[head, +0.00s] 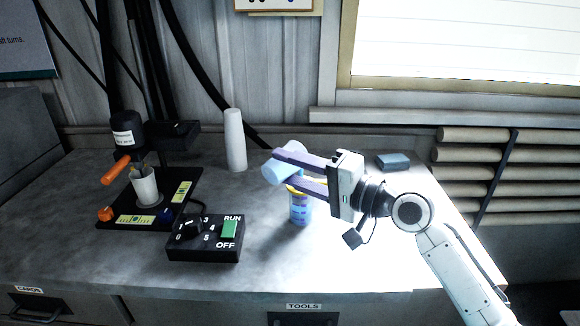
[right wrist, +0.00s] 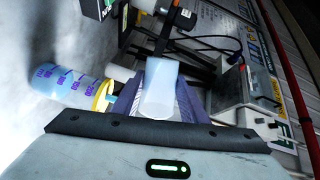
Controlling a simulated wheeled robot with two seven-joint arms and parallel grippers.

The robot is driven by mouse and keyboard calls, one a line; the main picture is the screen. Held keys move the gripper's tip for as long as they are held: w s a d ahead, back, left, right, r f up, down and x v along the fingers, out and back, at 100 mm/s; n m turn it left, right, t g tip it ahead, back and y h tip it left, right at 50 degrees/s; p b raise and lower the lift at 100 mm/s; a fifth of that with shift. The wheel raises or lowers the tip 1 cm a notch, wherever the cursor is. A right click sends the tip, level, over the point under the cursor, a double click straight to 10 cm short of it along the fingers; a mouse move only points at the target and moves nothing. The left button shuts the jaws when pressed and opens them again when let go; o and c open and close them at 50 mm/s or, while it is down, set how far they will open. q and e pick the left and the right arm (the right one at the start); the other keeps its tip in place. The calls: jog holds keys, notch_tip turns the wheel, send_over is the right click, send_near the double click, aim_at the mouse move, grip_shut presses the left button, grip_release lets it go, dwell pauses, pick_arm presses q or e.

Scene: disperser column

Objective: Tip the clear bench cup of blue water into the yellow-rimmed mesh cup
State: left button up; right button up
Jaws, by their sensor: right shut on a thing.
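My right gripper (head: 284,169) is shut on the clear bench cup (head: 275,174), which looks pale blue and is tipped well over on its side. The yellow-rimmed mesh cup (head: 300,209) stands upright on the bench just below, with purple markings on its side. Its yellow rim is partly hidden behind the lower finger. In the right wrist view the bench cup (right wrist: 160,92) sits between the purple fingers, and the mesh cup (right wrist: 72,86) lies to its left. A small pale-blue patch shows by the yellow rim; I cannot tell whether it is flowing water. My left gripper is out of view.
A black stand with an orange handle (head: 116,170) holds a white cup (head: 145,186) at the left. A control box (head: 205,238) with a green RUN switch is in front. A white cylinder (head: 235,140) stands behind, and a blue-grey block (head: 393,161) lies at right.

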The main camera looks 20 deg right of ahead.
jog(key=shift+r+m, duration=0.2)
jog(key=shift+m, duration=0.1)
jog(key=shift+w+d+r+m+t+p, duration=0.2)
jog(key=shift+r+m+p, duration=0.3)
jog(key=shift+m+p, duration=0.5)
jog(key=shift+w+d+r+m+t+p, duration=0.1)
jog(key=shift+d+r+m+p, duration=0.3)
jog(key=shift+m+p, duration=0.55)
jog(key=shift+a+r, duration=0.1)
jog(key=shift+r+m+y, duration=0.15)
jog(key=shift+m+y, duration=0.15)
jog(key=shift+m, duration=0.15)
